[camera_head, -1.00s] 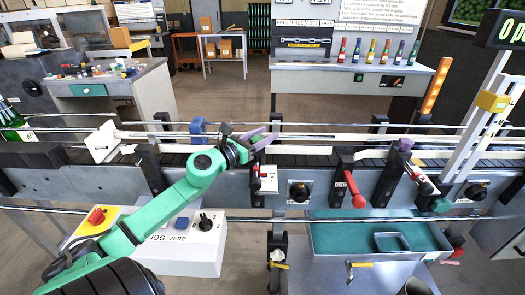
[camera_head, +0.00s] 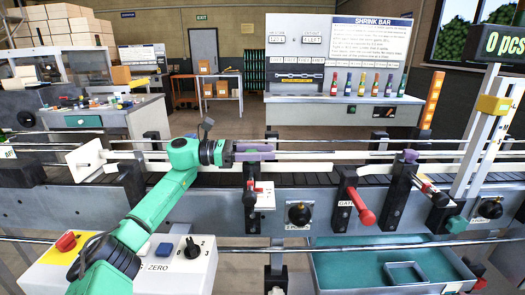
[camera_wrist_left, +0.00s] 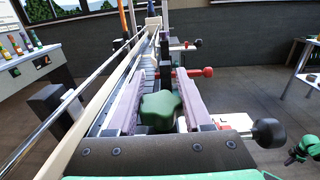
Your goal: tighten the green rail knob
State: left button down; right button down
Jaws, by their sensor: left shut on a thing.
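The green rail knob (camera_wrist_left: 160,108) is a lobed knob, seen close up in the left wrist view. It sits between the two pale purple fingers of my left gripper (camera_wrist_left: 158,102), which is shut on it. In the head view my left gripper (camera_head: 254,152) reaches from the left to the near guide rail, level, above a black rail bracket (camera_head: 251,197). The green knob is hidden behind the gripper there.
The guide rail (camera_head: 335,156) and dark conveyor (camera_head: 330,178) run across the view. A red lever (camera_head: 361,206) and a purple-topped bracket (camera_head: 404,180) stand to the right. A control box with a red button (camera_head: 67,241) is at lower left. A teal tray (camera_head: 330,262) lies below.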

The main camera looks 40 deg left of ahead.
pick_arm(q)
jog(key=shift+m+g+h, duration=0.3)
jog(key=shift+g, duration=0.1)
jog(key=shift+c, duration=1.6)
grip_release()
jog(key=shift+s+a+f, duration=0.15)
jog(key=shift+s+a, duration=0.1)
jog(key=shift+a, duration=0.05)
jog(key=b+v, duration=0.2)
jog(key=v, duration=0.4)
jog(key=shift+s+a, duration=0.2)
jog(key=shift+s, duration=0.05)
jog(key=shift+r, duration=0.2)
